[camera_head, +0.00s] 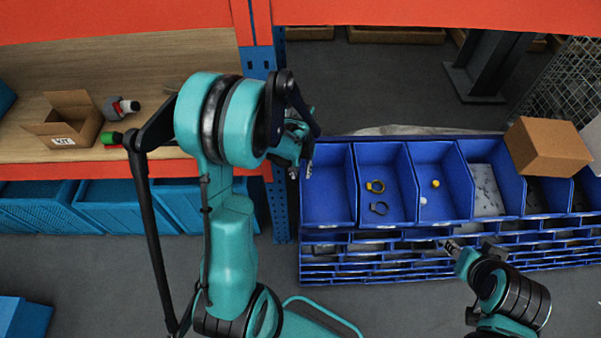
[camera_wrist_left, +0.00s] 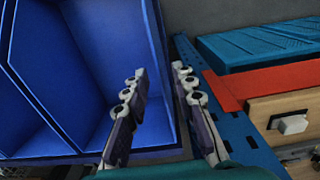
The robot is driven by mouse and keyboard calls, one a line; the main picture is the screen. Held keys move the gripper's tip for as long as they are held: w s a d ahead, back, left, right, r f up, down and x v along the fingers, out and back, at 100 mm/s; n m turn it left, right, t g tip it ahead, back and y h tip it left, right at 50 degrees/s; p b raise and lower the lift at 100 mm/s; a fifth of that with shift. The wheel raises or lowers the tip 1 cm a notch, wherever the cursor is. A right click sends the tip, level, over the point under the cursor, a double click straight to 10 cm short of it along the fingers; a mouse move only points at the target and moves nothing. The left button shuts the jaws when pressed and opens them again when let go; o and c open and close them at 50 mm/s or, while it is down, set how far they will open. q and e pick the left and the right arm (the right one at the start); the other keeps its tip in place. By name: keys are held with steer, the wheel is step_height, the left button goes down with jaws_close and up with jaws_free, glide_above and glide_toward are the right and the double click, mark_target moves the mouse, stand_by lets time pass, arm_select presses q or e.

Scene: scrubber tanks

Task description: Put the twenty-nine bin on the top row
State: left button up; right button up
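Blue open bins stand in a rack; no number is legible on them, so I cannot tell which is twenty-nine. The leftmost top-row bin (camera_head: 328,190) looks empty. My left gripper (camera_head: 305,160) is at its upper left edge, partly hidden by my arm. In the left wrist view, my left gripper (camera_wrist_left: 160,85) has its fingers apart, one over the inside of a blue bin (camera_wrist_left: 90,75) and one beyond its side wall. Contact is unclear. My right gripper (camera_head: 468,250) is in front of the lower rows, too small to judge its opening.
Neighbouring top bins hold rings (camera_head: 377,187) and small yellow and white pieces (camera_head: 436,183). A cardboard box (camera_head: 546,147) sits over the bins at right. A blue post (camera_head: 281,205) and a wooden shelf (camera_head: 150,70) with a kit box (camera_head: 70,120) are at left.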

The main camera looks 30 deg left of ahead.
arm_select(q)
step_height(320, 180, up, 10)
steer(key=r+p, duration=0.1)
steer(key=s+d+r+m+t, duration=0.6)
steer(key=s+d+r+t, duration=0.1)
steer(key=s+d, duration=0.3)
steer(key=shift+s+d+r, duration=0.35)
steer(key=shift+s+r, duration=0.15)
steer(key=shift+s, duration=0.1)
steer(key=shift+f, duration=0.15)
